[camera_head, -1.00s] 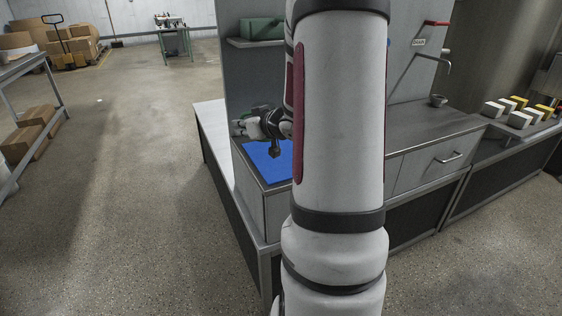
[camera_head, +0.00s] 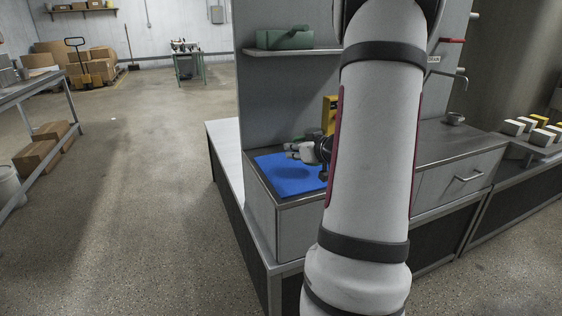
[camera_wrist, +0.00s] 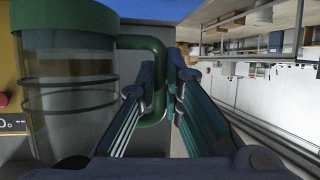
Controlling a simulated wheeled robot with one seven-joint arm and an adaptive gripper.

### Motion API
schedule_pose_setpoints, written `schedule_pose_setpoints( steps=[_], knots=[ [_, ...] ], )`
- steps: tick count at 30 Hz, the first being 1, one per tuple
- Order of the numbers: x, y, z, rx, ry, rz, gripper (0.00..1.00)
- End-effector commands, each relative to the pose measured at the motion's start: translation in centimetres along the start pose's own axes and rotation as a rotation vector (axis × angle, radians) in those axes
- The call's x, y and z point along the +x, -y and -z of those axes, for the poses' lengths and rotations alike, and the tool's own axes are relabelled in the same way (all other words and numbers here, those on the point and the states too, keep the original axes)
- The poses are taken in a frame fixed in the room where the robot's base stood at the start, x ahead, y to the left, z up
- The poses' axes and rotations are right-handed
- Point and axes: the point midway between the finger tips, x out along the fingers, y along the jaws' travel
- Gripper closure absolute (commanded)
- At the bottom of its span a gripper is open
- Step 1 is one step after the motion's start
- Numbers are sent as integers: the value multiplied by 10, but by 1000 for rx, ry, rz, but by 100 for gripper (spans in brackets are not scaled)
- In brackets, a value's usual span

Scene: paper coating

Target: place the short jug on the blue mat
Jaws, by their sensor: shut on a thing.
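The blue mat (camera_head: 280,172) lies flat on the left end of the steel counter. My gripper (camera_head: 303,151) is low over the mat in the head view, partly hidden by my arm. In the wrist view, a clear jug (camera_wrist: 70,95) with a green rim and green handle (camera_wrist: 150,45) fills the left side. My gripper (camera_wrist: 158,88) has its two fingers on either side of that handle and is shut on it. The jug looks upright. I cannot make out the jug clearly in the head view, nor whether its base touches the mat.
A yellow device (camera_head: 330,112) stands behind the mat, and it also shows at the left of the wrist view (camera_wrist: 8,75). A shelf with a green case (camera_head: 285,38) is above. A small cup (camera_head: 454,119) and several blocks (camera_head: 530,127) are to the right.

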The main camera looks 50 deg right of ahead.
Motion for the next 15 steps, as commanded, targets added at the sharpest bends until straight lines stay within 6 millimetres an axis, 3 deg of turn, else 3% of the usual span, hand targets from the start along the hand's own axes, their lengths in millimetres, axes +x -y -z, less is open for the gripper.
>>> schedule_pose_setpoints(
  steps=[4,15],
  knots=[
    [28,6,7,-1,-1,1,100],
    [55,12,16,-2,-1,1,100]
  ],
)
